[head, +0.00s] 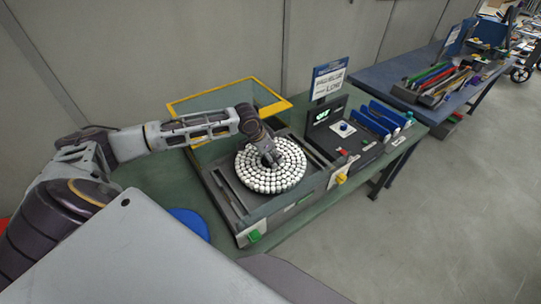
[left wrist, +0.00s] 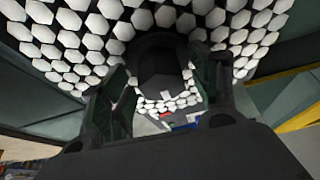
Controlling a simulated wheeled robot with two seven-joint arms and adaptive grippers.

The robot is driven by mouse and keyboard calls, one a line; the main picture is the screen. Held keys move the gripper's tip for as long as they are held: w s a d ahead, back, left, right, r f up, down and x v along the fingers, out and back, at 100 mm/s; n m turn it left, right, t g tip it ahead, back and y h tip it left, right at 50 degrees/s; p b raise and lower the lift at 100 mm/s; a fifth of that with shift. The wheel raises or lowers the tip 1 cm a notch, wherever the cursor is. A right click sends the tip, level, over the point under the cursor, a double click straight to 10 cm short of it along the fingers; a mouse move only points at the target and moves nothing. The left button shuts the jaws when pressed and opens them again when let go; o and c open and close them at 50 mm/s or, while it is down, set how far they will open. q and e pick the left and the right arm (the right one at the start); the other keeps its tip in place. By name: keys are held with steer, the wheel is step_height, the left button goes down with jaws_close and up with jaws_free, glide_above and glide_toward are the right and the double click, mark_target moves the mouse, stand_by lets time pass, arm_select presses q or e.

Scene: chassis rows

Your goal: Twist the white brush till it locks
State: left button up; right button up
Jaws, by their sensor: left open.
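The white brush (head: 265,182) is a round disc covered with rings of white tufts. It lies face up on a dark-framed machine (head: 232,208) on the green bench. My left gripper (head: 269,158) points down over the middle of the brush. In the left wrist view the white tufts (left wrist: 62,45) fill the top, and a dark hub (left wrist: 160,65) stands at the brush's centre. My left gripper's open fingers (left wrist: 163,88) are on either side of the hub; I cannot tell if they touch it. The brush's seat underneath is hidden. My right gripper is out of view.
A yellow-framed clear panel (head: 205,99) stands behind the brush. To the right are a small display (head: 322,117), a sign (head: 329,80) and blue holders (head: 380,116). A green button (head: 254,235) is at the machine's front. The floor at right is clear.

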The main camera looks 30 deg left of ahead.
arm_select(q)
steer(key=shift+v, duration=0.8)
steer(key=v, duration=1)
steer(key=shift+r, duration=0.2)
steer(key=shift+s, duration=0.1)
steer(key=shift+f, duration=0.1)
